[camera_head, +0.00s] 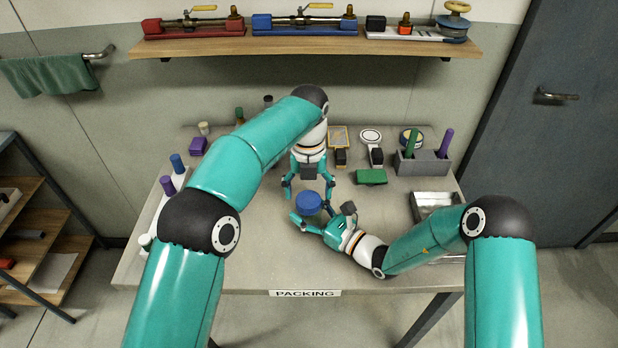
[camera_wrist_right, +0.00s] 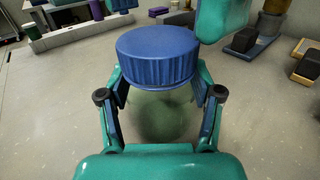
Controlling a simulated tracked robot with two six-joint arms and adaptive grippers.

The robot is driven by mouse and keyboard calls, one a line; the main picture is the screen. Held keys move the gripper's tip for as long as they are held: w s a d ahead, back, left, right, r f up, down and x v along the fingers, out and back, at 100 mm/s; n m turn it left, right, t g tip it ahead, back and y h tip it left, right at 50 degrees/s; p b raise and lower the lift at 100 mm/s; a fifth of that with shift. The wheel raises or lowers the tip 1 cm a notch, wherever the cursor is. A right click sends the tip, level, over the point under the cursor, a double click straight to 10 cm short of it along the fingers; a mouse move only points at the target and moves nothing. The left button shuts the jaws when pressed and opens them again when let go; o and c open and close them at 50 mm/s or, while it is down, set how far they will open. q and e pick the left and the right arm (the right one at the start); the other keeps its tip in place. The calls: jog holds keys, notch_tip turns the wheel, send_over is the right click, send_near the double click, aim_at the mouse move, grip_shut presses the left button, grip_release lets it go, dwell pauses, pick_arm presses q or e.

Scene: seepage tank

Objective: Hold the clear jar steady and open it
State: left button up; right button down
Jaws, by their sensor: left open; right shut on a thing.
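The clear jar stands upright on the table (camera_head: 240,265), with a ribbed blue lid (camera_head: 308,202) on it. In the right wrist view the blue lid (camera_wrist_right: 157,55) sits over the see-through jar body (camera_wrist_right: 160,115). My right gripper (camera_head: 314,218) is level with the jar body, its fingers on both sides below the lid, shut on the jar. My left gripper (camera_head: 309,190) points down from above at the far side of the lid, its fingers apart and nothing between them. The jar body is mostly hidden in the head view.
Behind the jar are a green block (camera_head: 371,177), a white round-headed tool (camera_head: 371,137) and a grey holder (camera_head: 422,165) with green and purple cylinders. A metal tray (camera_head: 437,199) lies at right. Purple and blue bottles line the left edge. The front-left table is clear.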

pick_arm(q)
jog(key=shift+f, duration=1.3)
